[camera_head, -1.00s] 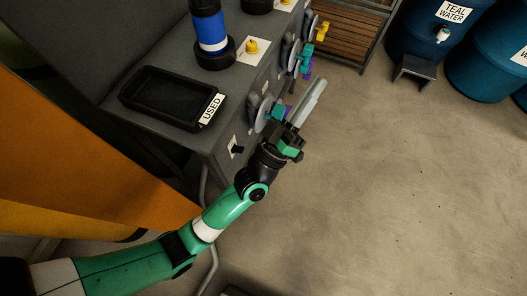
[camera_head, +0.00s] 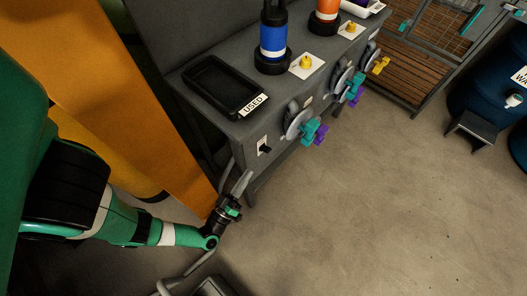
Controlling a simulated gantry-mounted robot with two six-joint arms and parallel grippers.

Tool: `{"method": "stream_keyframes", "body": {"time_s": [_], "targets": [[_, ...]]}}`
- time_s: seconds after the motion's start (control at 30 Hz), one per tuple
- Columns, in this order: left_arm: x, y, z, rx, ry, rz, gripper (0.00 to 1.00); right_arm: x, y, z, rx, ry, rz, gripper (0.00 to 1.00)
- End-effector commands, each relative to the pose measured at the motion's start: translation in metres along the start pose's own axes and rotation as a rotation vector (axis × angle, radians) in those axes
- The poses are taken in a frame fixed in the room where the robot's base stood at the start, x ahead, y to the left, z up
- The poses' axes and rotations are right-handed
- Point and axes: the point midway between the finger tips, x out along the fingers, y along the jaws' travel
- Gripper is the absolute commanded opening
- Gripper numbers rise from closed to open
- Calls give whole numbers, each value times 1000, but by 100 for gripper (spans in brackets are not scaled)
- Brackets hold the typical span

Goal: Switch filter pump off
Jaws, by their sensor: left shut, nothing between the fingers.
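A black switch (camera_head: 265,149) on a small white plate sits on the front face of the grey bench (camera_head: 228,127), near its left end. I cannot read a label on it or tell its position. My left gripper (camera_head: 246,177) is shut and empty. It points up, below and slightly left of the switch in the picture, and appears apart from it. My right gripper is not in view.
Grey discs with teal and purple handles (camera_head: 312,130) jut from the bench front, right of the switch. A black tray (camera_head: 219,84) labelled USED and a blue cylinder (camera_head: 273,40) stand on top. An orange panel (camera_head: 150,95) rises at left.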

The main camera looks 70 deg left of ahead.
Motion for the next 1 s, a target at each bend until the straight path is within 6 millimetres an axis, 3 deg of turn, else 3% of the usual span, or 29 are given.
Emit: {"method": "stream_keyframes", "body": {"time_s": [0.27,0.7,1.0], "targets": [[20,0,-1,-3,7,-6,0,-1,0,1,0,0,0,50],[90,0,0,-2,3,-1,0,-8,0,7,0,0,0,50],[100,1,0,-2,0,1,0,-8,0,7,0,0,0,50]]}}
